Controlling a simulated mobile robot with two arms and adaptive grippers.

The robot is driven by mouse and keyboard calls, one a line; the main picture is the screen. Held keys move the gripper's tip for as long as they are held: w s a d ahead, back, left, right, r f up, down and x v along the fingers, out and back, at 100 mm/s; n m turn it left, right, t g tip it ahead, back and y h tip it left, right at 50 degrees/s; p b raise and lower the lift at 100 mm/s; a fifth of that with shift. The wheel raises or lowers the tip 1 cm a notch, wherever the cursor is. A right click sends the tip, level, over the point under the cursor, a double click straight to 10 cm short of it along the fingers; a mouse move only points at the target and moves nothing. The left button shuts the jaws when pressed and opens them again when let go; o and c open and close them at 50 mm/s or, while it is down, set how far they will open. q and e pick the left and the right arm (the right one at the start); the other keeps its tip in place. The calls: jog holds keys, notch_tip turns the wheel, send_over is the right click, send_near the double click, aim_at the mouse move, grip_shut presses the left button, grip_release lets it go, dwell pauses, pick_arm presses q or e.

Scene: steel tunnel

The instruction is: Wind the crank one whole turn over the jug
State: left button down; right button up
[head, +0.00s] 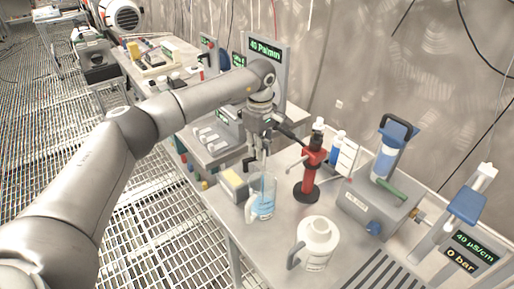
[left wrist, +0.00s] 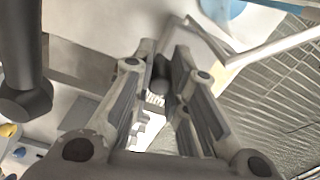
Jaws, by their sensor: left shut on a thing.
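The clear jug (head: 262,208) with blue liquid stands upright near the bench's left edge; a thin blue rod or stream shows at its mouth. A patch of blue at the top of the left wrist view is probably its liquid (left wrist: 225,8). My left gripper (head: 258,147) points down above the jug. In the left wrist view its fingers (left wrist: 160,85) are closed around a dark crank grip (left wrist: 161,72). A black crank part (head: 250,163) shows below the fingers in the head view; the rest of the crank is largely hidden by the gripper. My right gripper is out of view.
A red stand (head: 309,177) with a black top is just right of the jug. A white jug (head: 318,240) stands in front. A grey box (head: 375,210) with a blue cylinder is further right. A yellow-white block (head: 233,184) is left of the jug.

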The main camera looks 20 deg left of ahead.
pick_arm(q)
jog(key=shift+s+d+m, duration=0.2)
jog(key=shift+s+m, duration=0.05)
jog(key=shift+m, duration=0.55)
jog(key=shift+s+d+m, duration=0.2)
jog(key=shift+s+m, duration=0.05)
jog(key=shift+m, duration=0.55)
jog(key=c, duration=1.4)
grip_release()
jog(key=shift+o, duration=0.2)
notch_tip(320, 180, up, 12)
